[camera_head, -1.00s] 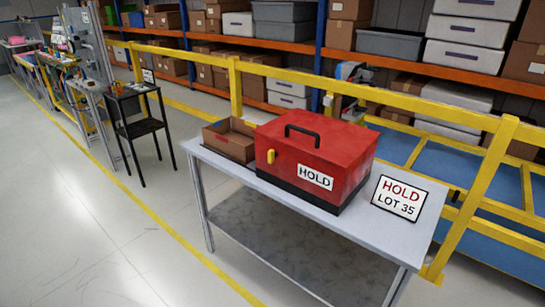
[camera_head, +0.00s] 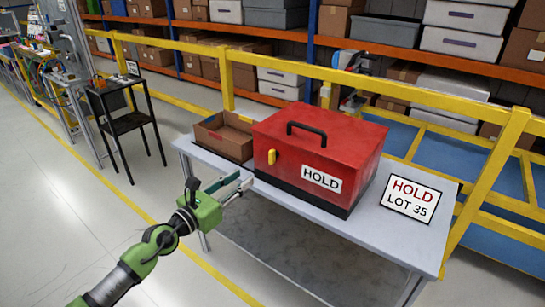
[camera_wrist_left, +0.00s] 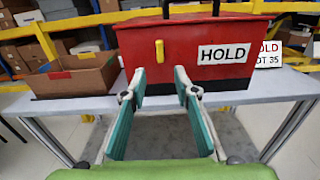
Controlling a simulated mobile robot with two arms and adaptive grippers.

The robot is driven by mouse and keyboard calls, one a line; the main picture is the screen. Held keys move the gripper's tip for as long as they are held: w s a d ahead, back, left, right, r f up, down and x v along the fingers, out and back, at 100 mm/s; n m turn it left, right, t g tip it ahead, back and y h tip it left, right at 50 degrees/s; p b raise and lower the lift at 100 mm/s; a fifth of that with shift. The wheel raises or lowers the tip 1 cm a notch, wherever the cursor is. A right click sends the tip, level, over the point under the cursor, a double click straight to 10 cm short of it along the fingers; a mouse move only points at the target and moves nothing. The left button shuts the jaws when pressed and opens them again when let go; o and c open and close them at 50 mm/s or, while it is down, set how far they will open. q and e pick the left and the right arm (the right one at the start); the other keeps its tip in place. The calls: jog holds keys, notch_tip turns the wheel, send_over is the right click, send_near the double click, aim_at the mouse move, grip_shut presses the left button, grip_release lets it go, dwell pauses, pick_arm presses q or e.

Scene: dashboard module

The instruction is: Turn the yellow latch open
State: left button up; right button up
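The yellow latch (camera_head: 271,157) is a small upright piece on the front face of the red box (camera_head: 320,137), left of its HOLD label. It also shows in the left wrist view (camera_wrist_left: 159,51), upright and beyond my fingertips. My left gripper (camera_head: 244,184) is in front of the box, lower than the latch and to its left in the head view. In the left wrist view its two teal fingers (camera_wrist_left: 160,85) are apart with nothing between them. The gripper does not touch the latch. My right gripper does not show.
The box stands on a grey table (camera_head: 420,240) beside an open cardboard box (camera_head: 224,136) and a HOLD LOT 35 sign (camera_head: 411,197). A yellow railing (camera_head: 400,98) runs behind the table. A black stand (camera_head: 125,125) is at the left. Open floor lies in front.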

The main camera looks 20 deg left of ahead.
aim_at(270, 157)
pick_arm(q)
jog(key=b+x, duration=0.2)
jog(key=x, duration=1.1)
jog(key=shift+w+d, duration=0.1)
jog(key=shift+w, duration=0.2)
jog(key=shift+c, duration=0.4)
grip_shut()
